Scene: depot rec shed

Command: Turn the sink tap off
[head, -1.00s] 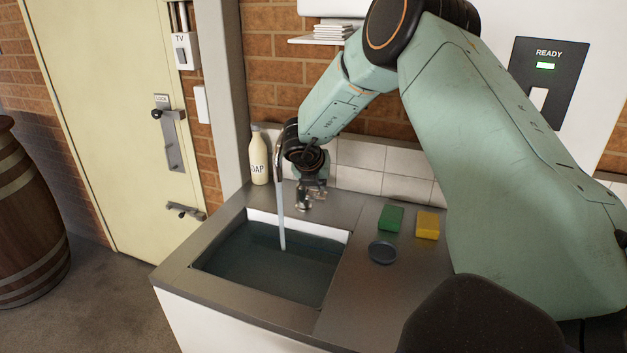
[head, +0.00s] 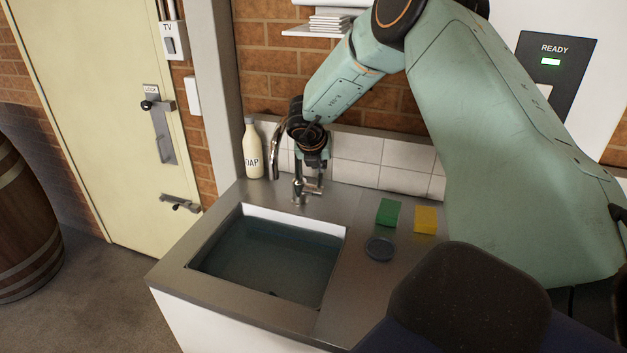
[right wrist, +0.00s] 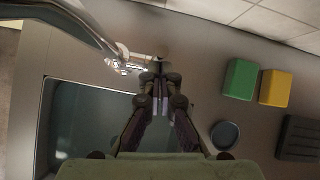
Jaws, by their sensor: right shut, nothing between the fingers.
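The chrome sink tap (head: 300,196) stands behind the basin, its curved spout partly hidden by my right arm. No water stream falls from the spout. The basin (head: 194,262) holds dark water. My right gripper (head: 315,176) points down at the tap's handle, shut and empty. In the right wrist view the shut fingertips (right wrist: 160,82) are close beside the tap's short lever (right wrist: 140,56); I cannot tell whether they touch it. The spout (right wrist: 85,28) runs to the upper left there. My left gripper is not in view.
A soap bottle (head: 252,150) stands left of the tap. A green sponge (head: 388,212), a yellow sponge (head: 425,220) and a dark round dish (head: 380,248) lie on the counter at right. A tiled wall (head: 372,162) is close behind.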

